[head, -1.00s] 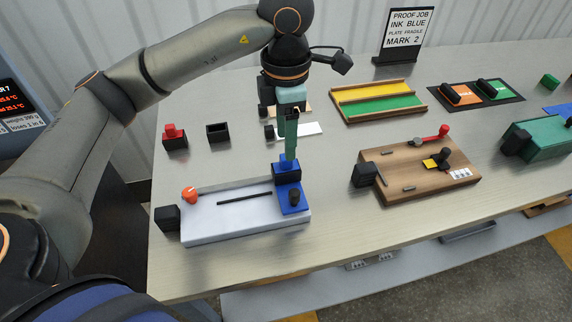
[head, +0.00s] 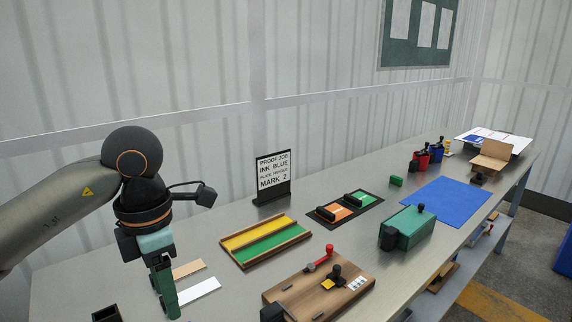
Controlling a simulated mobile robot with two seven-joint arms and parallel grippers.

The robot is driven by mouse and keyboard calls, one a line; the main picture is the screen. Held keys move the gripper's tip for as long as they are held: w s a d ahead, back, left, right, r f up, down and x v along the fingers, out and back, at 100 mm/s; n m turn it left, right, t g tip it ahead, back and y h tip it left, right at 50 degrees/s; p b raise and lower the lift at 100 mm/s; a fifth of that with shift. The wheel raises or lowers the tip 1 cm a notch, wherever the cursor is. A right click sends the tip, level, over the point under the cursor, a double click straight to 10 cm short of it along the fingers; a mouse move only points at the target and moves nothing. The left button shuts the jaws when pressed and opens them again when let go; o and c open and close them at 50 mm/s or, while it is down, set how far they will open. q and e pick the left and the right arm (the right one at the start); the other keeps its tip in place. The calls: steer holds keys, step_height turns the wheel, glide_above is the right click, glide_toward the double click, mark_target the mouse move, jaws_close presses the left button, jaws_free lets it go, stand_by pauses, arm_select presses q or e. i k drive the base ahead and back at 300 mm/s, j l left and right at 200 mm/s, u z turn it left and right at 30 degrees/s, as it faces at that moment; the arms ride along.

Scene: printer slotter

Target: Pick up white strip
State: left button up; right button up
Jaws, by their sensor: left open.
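The white strip (head: 200,291) lies flat on the grey workbench in the head view, lower left. A tan strip (head: 188,269) lies just behind it. My left gripper (head: 166,297) points down just left of the white strip, with its fingers overlapping the strip's left side in the picture. It is open, and nothing shows between its fingers. I cannot tell its exact height above the bench. My right gripper is out of view.
A yellow and green tray (head: 266,240) and a wooden fixture (head: 318,288) stand to the right. A black open box (head: 106,314) is at the lower left. A sign (head: 272,178) stands behind. A green box (head: 407,228) and blue mat (head: 446,203) lie farther right.

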mark_target(193, 294)
steer(key=k, duration=0.9)
